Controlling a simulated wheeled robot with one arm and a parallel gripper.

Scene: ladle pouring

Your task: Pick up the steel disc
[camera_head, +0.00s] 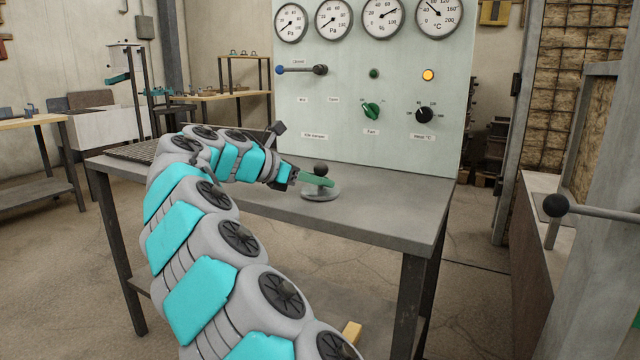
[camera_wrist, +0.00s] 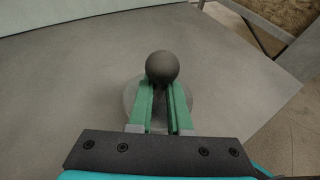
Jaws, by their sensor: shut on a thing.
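The steel disc (camera_head: 321,193) is a round grey plate with a dark ball knob on top. It is at the grey table, right of the table's middle in the head view. In the wrist view the disc (camera_wrist: 130,98) shows partly behind the green fingers, with the knob (camera_wrist: 162,67) at their tips. My gripper (camera_head: 319,181) reaches in from the left, its green fingers shut around the stem just below the knob. In the wrist view my gripper (camera_wrist: 163,90) hides the stem and the disc's middle. I cannot tell whether the disc touches the table.
The table (camera_head: 400,205) has free room around the disc. A panel (camera_head: 340,110) with gauges and knobs stands at its back edge. A dark grate (camera_head: 140,149) lies at its left end. A lever with a ball end (camera_head: 556,206) juts out at the right.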

